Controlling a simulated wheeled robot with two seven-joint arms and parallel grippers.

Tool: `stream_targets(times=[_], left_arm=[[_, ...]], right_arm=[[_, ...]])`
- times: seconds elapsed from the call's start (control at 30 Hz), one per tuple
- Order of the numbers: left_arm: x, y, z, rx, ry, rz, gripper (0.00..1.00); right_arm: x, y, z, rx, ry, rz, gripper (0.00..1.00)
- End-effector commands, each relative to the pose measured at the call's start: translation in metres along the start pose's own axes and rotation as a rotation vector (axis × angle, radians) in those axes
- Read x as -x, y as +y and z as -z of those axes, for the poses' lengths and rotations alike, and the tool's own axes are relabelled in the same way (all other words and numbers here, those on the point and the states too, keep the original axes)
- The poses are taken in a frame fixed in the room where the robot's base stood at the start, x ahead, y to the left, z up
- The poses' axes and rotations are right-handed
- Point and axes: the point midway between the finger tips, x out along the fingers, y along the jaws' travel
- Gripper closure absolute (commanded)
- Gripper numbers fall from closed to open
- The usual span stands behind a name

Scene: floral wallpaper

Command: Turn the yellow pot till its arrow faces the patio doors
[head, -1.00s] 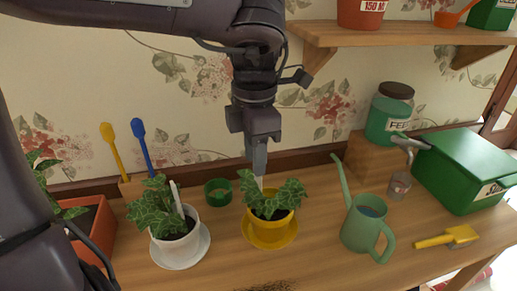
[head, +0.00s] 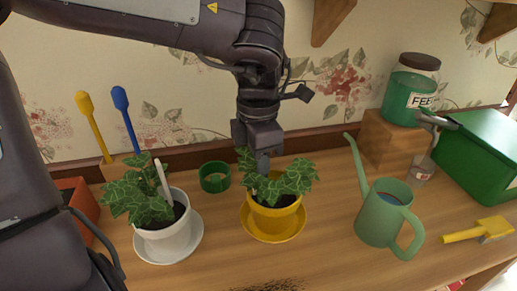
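The yellow pot (head: 276,221) holds a leafy plant (head: 284,181) and stands upright on a yellow saucer (head: 252,228) on the wooden bench. I see no arrow on the side of the pot facing me. My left gripper (head: 263,163) points down at the back left of the pot, among or just behind the leaves. Its fingers show nearly edge-on and the leaves partly cover the tips, so I cannot tell whether they are shut or touch the pot. My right gripper is not in view. The patio doors are not clearly in view.
A green watering can (head: 380,213) stands right. Further right are a feed jar (head: 408,92), a green box (head: 481,150) and a yellow-handled brush (head: 478,230).

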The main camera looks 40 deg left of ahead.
Motion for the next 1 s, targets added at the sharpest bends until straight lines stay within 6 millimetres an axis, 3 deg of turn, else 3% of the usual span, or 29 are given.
stream_targets(times=[0.2, 0.5, 0.77, 1.0], left_arm=[[-0.019, 0.0, 0.0, 0.001, 0.0, 0.002, 0.67], [-0.021, 0.0, 0.0, 0.001, -0.001, 0.0, 0.67], [-0.02, 0.0, 0.0, 0.001, -0.001, 0.0, 1.0], [-0.02, 0.0, 0.0, 0.001, -0.001, 0.0, 1.0]], right_arm=[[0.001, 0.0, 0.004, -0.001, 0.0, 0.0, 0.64], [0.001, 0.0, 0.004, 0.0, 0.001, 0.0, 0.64], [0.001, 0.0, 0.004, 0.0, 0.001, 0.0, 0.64], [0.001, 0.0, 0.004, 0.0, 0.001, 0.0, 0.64]])
